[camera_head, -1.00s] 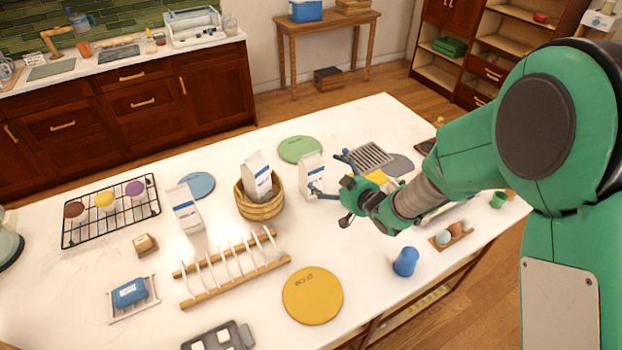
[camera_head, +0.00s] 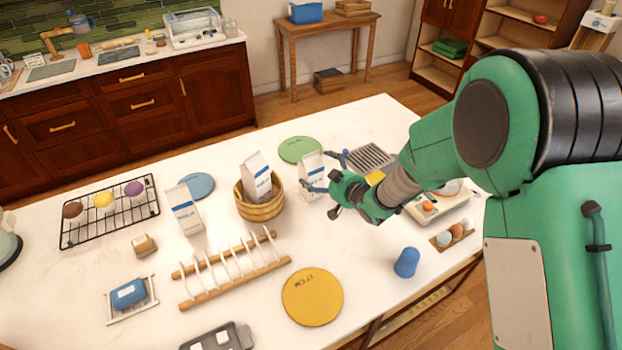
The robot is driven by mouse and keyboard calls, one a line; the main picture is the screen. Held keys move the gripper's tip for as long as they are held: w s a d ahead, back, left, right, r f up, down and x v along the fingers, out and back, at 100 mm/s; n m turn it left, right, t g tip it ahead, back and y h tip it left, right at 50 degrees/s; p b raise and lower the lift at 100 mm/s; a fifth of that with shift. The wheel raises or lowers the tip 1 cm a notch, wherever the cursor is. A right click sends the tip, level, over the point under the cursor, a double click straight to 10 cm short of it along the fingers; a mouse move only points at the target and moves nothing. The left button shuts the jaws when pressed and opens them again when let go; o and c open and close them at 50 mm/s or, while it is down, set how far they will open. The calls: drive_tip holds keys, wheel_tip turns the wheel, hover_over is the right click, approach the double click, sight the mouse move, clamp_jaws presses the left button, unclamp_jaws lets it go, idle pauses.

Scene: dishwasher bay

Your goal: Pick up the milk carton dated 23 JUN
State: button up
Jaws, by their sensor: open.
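Three white milk cartons with blue bands are on the white table. One carton (camera_head: 184,209) stands at the left, behind the plate rack. One carton (camera_head: 311,171) stands to the right of the bowl. The dates on them are too small to read. My gripper (camera_head: 319,188) is open and empty, close to the right-hand carton. Its fingers point left and overlap that carton's lower right part in the picture. I cannot tell whether they touch it.
A green disc (camera_head: 300,149) and a blue disc (camera_head: 197,186) lie behind the cartons. A wooden rack (camera_head: 236,270), a yellow disc (camera_head: 313,297) and a blue cup-like object (camera_head: 407,262) are in front. A wire rack (camera_head: 112,218) is at the left.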

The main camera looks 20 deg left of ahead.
sight(317, 161)
drive_tip(key=shift+b+x, duration=0.45)
drive_tip(key=shift+x, duration=2.1)
drive_tip(key=shift+r, duration=0.1)
drive_tip(key=shift+r, duration=0.1)
drive_tip(key=c, duration=2.1)
drive_tip(key=shift+r, duration=0.85)
wheel_tip(317, 161, up, 2)
drive_tip(key=shift+r+p, duration=0.15)
drive_tip(key=shift+p, duration=0.4)
drive_tip(key=s+d, duration=0.2)
drive_tip(key=s, duration=0.2)
drive_tip(key=s+d+p, duration=0.1)
drive_tip(key=s+d, duration=0.2)
drive_tip(key=s, duration=0.2)
drive_tip(key=s+d+r, duration=0.1)
drive_tip(key=s+d, duration=0.1)
drive_tip(key=s, duration=0.3)
drive_tip(key=shift+d, duration=0.4)
drive_tip(key=shift+w, duration=0.1)
